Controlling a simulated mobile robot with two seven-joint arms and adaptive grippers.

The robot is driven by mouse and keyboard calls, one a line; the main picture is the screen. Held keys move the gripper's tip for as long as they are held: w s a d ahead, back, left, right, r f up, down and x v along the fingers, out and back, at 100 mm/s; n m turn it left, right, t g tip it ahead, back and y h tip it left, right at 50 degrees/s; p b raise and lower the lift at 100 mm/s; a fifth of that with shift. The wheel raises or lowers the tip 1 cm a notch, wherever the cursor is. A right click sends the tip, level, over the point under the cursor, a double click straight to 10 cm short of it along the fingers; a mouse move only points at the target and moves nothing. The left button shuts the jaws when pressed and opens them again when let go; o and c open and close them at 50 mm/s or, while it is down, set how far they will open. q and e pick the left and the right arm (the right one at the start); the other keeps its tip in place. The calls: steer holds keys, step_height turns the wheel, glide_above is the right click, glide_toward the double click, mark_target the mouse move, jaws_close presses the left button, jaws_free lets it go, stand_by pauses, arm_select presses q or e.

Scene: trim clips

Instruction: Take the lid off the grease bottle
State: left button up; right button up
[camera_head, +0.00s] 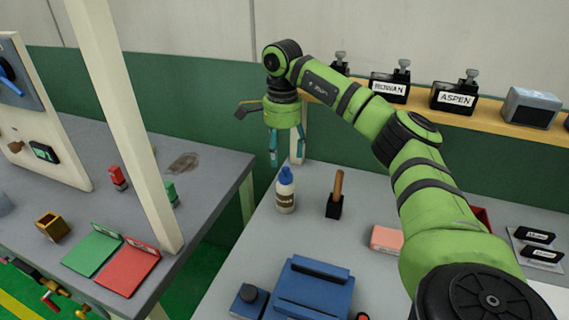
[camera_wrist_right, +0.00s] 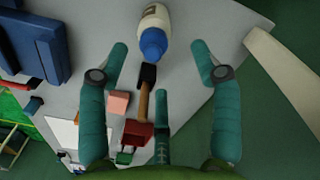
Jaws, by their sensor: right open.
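The grease bottle (camera_head: 285,197) stands upright near the left edge of the grey table, with a white body, a dark label and a blue lid (camera_head: 285,174) on it. My right gripper (camera_head: 286,160) points down just above the lid, open and empty. In the right wrist view, the bottle (camera_wrist_right: 153,18) and its blue lid (camera_wrist_right: 153,43) show at the top, between the spread teal fingers (camera_wrist_right: 160,55). I see no contact between fingers and lid. My left gripper is out of view.
A wooden-handled tool in a black block (camera_head: 334,205) stands right of the bottle. A blue case (camera_head: 310,290) lies in front, with a pink block (camera_head: 386,239) to its right. A cream post (camera_head: 135,130) rises at the left bench. Labelled black boxes (camera_head: 389,88) line the back shelf.

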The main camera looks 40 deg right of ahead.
mark_target(285, 168)
steer(key=f, duration=0.1)
steer(key=s+f+p, duration=0.1)
steer(key=shift+s+a+f, duration=0.2)
steer(key=shift+a+f, duration=0.05)
steer(key=shift+f, duration=0.15)
step_height(285, 168, down, 2)
steer(key=shift+f+p, duration=0.2)
steer(key=shift+p, duration=0.3)
steer(key=shift+w+d+f, duration=0.1)
steer(key=shift+f, duration=0.35)
steer(key=shift+c, duration=0.8)
steer(key=c, duration=0.6)
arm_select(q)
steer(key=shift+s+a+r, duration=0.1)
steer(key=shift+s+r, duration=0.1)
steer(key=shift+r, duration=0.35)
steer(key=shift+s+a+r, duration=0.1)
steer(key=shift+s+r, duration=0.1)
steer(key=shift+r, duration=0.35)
